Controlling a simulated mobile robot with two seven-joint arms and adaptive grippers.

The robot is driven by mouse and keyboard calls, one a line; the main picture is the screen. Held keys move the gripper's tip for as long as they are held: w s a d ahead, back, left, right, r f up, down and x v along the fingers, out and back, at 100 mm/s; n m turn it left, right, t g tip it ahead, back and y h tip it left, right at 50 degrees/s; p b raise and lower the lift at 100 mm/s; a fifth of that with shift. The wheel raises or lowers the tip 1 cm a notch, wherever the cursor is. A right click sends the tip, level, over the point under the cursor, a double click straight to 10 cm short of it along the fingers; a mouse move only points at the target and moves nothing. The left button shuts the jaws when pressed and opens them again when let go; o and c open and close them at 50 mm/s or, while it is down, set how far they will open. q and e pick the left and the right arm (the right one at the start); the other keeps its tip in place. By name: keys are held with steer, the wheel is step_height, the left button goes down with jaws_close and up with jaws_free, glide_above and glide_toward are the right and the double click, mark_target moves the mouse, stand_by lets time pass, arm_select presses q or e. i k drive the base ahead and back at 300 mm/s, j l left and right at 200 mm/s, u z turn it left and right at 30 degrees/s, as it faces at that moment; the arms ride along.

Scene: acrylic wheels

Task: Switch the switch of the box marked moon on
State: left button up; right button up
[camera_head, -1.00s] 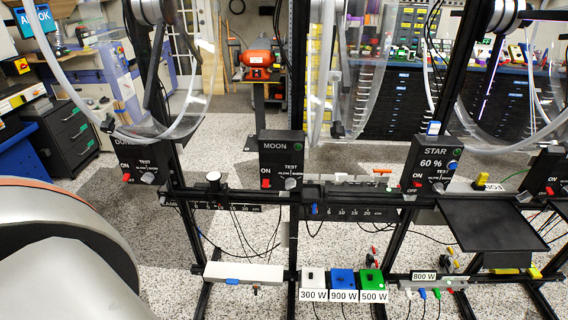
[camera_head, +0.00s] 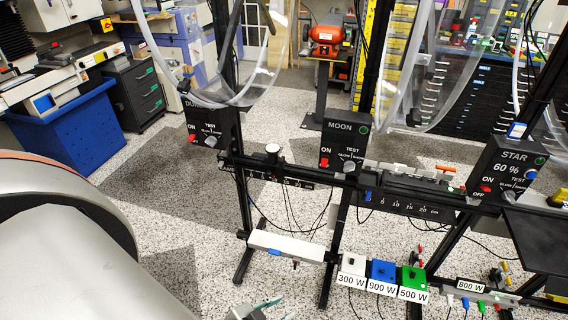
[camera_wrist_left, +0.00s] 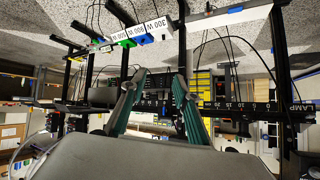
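The black box marked MOON (camera_head: 344,133) is mounted upright on the rack in the middle of the head view. Its red switch (camera_head: 325,163) sits at the lower left under the word ON, beside a grey knob (camera_head: 350,165). I cannot tell the switch's position. My left gripper (camera_head: 262,309) just shows at the bottom edge of the head view, well below and in front of the box. In the left wrist view its two teal fingers (camera_wrist_left: 158,76) are spread, with nothing between them. My right gripper is not in view.
The DUNE box (camera_head: 208,124) is to the left and the STAR box (camera_head: 508,160) to the right. A black rail (camera_head: 262,168) runs below them. White, blue and green wattage boxes (camera_head: 383,272) sit lower down. Cables hang under the rail.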

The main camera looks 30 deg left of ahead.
mark_target(324, 163)
steer(key=u, duration=0.75)
